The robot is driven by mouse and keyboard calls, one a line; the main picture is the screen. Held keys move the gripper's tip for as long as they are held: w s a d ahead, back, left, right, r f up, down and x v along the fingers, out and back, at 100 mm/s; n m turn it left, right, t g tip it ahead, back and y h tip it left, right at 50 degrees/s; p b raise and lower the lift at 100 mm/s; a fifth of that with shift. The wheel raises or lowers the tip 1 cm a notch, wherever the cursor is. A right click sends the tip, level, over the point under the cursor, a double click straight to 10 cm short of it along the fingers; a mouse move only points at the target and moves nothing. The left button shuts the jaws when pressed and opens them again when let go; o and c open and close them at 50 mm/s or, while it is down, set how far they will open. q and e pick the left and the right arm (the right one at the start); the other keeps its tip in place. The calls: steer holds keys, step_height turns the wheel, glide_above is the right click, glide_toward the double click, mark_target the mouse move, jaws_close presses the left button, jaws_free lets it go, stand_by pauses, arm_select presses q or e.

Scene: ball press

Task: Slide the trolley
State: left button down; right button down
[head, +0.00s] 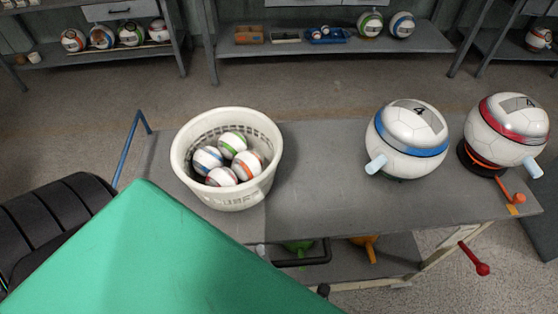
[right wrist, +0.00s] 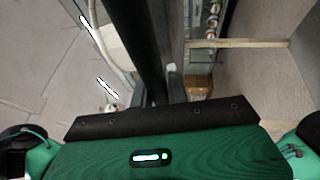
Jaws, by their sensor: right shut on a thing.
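The trolley is a grey-topped bench (head: 320,185) running across the middle of the head view, with a blue side rail (head: 129,148) at its left end and a lower shelf. A dark bent bar (head: 318,258) shows at its front edge. My right gripper (right wrist: 168,95) is shut on a dark bar in the right wrist view, which looks like this trolley handle. The fingertips and exact contact are hard to make out. In the head view a green part of mine covers much of that area. My left gripper is out of view.
On the trolley stand a white basket (head: 182,165) of several small balls and a blue-banded ball press (head: 408,150). A red-banded press (head: 505,135) is at the right end, near a red-knobbed lever (head: 475,258). Shelves (head: 335,48) line the back; floor (head: 200,92) between is clear.

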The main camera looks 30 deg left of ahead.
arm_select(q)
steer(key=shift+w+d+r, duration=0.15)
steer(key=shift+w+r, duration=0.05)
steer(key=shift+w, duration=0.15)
arm_select(e)
steer(key=shift+s+a, duration=0.1)
steer(key=shift+a, duration=0.05)
steer(key=c, duration=1.4)
jaws_free()
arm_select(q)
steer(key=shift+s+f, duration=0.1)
arm_select(e)
steer(key=shift+o, duration=0.2)
